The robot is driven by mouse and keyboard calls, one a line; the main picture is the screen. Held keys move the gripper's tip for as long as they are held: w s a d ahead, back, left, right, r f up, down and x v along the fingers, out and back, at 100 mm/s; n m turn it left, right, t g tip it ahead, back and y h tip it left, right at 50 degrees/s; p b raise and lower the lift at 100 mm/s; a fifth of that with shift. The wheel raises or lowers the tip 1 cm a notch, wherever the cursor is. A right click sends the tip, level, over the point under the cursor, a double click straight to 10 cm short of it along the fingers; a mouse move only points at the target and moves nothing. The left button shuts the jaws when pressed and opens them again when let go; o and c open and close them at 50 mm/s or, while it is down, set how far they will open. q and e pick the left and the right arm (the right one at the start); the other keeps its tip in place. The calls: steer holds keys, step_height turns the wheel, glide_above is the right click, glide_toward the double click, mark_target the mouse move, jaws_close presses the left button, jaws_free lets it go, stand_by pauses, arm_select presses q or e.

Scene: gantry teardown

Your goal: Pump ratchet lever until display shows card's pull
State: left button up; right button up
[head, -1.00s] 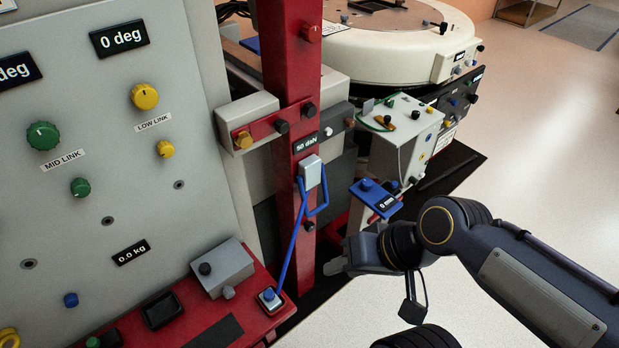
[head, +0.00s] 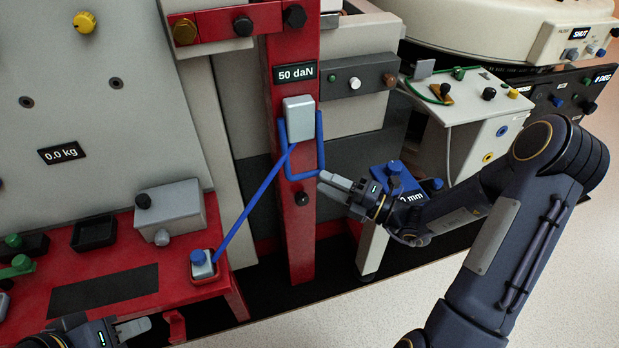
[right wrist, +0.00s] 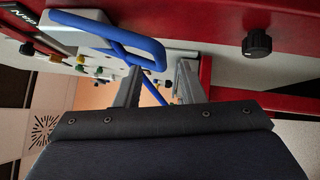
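The ratchet (head: 299,118) is a grey block on the red post (head: 300,235), with a blue U-shaped lever (head: 308,173) hanging around it. The display (head: 295,73) above reads 50 daN. A straight blue link (head: 252,208) slants down to a grey and blue fitting (head: 202,265). My right gripper (head: 328,183) is at the lever's lower right corner. In the right wrist view its fingers (right wrist: 158,85) are apart, with the blue lever (right wrist: 115,38) just beyond them; contact is unclear. No card showing a pull is readable.
A red bench (head: 105,262) with a grey box (head: 170,208) stands at left, below a panel reading 0.0 kg (head: 61,153). A blue gauge (head: 395,178) marked mm lies behind my right gripper. A black knob (head: 302,199) sits below the lever. Open floor lies at front right.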

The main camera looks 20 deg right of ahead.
mark_target(303, 173)
steer(key=b+x, duration=0.1)
steer(key=x, duration=0.6)
steer(key=shift+w+a, duration=0.2)
steer(key=shift+w, duration=0.1)
steer(key=shift+c, duration=0.4)
jaws_close()
